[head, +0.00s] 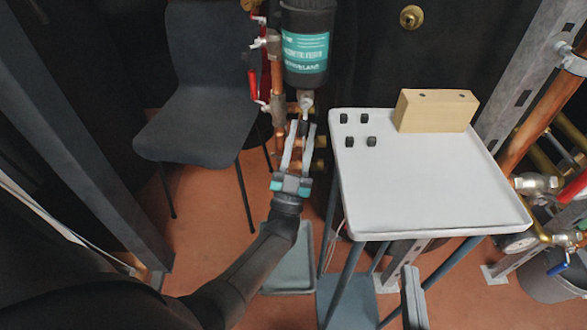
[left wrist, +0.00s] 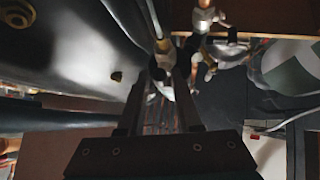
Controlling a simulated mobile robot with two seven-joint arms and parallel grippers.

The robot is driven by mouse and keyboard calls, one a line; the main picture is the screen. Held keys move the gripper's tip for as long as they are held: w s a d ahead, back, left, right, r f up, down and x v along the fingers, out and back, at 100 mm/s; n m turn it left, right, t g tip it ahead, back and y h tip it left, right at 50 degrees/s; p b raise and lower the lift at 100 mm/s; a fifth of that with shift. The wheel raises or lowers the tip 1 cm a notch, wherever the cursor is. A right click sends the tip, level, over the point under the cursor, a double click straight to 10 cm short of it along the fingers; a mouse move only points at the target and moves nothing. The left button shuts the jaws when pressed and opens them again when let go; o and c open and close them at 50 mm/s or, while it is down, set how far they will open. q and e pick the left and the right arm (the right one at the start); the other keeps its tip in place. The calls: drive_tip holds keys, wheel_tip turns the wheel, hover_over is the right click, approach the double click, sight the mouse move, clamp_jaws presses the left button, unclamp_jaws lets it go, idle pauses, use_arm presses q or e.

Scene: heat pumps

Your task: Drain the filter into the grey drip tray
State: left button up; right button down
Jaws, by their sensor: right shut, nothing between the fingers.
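The filter (head: 306,50) is a black upright cylinder with a teal label, at the top of the head view. A small drain valve (head: 306,101) hangs below it. My left gripper (head: 301,128) is just below this valve, fingers pointing up. Its fingers stand apart, with a dark part between their tips; I see no clear grip on it. In the left wrist view, metal fittings (left wrist: 163,62) show between and beyond the fingers. The grey drip tray (head: 290,276) lies on the floor, partly hidden by my left arm. My right gripper (head: 413,296) is shut and empty at the bottom edge.
A white table (head: 440,190) stands right of my left gripper, with a wooden block (head: 436,110) and several small black pieces (head: 350,142). A dark chair (head: 205,120) is at left. Pipes with valves and a bucket (head: 550,283) are at right.

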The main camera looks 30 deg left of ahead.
use_arm(q)
drive_tip(key=v, duration=1.3)
drive_tip(key=shift+s+f, duration=0.2)
drive_tip(key=shift+d, duration=0.15)
use_arm(e)
drive_tip(key=shift+r, duration=0.15)
